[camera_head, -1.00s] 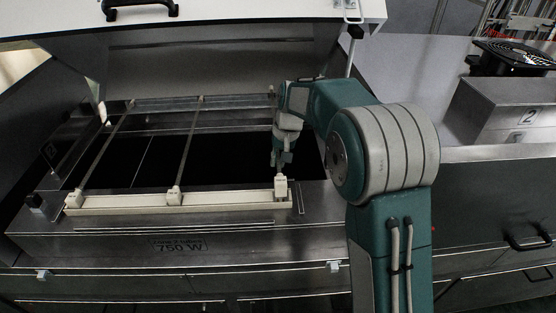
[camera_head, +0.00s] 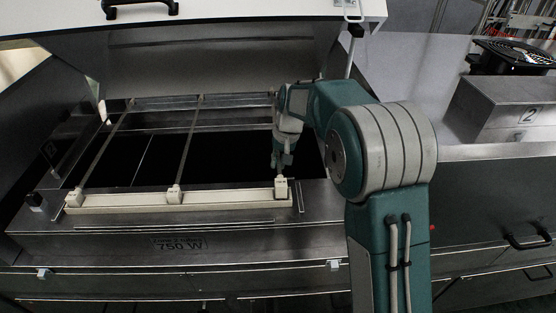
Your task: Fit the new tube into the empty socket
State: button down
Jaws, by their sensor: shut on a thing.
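My gripper (camera_head: 282,163) is over the right end of the open dryer bay, just behind the right near socket (camera_head: 281,188), a cream block on the front rail. It is shut on the new tube, which is mostly hidden behind my gripper and wrist. I cannot tell whether the tube's ends are seated. Two other thin tubes, the left tube (camera_head: 107,147) and the middle tube (camera_head: 188,146), run from the back rail to the left near socket (camera_head: 75,198) and the middle near socket (camera_head: 175,194).
The raised lid (camera_head: 220,65) stands behind the bay. The cream front rail (camera_head: 230,200) runs along the near edge above a "750 W" label (camera_head: 178,243). A metal box marked 2 (camera_head: 505,110) and a black fan (camera_head: 512,55) are at the right.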

jog(key=shift+f, duration=0.9)
jog(key=c, duration=0.6)
grip_release()
jog(key=r, duration=0.4)
jog(key=d+r, duration=0.1)
jog(key=r, duration=0.2)
jog(key=d+r, duration=0.1)
jog(key=r, duration=0.3)
jog(key=shift+w+d+r, duration=0.1)
jog(key=shift+r, duration=0.2)
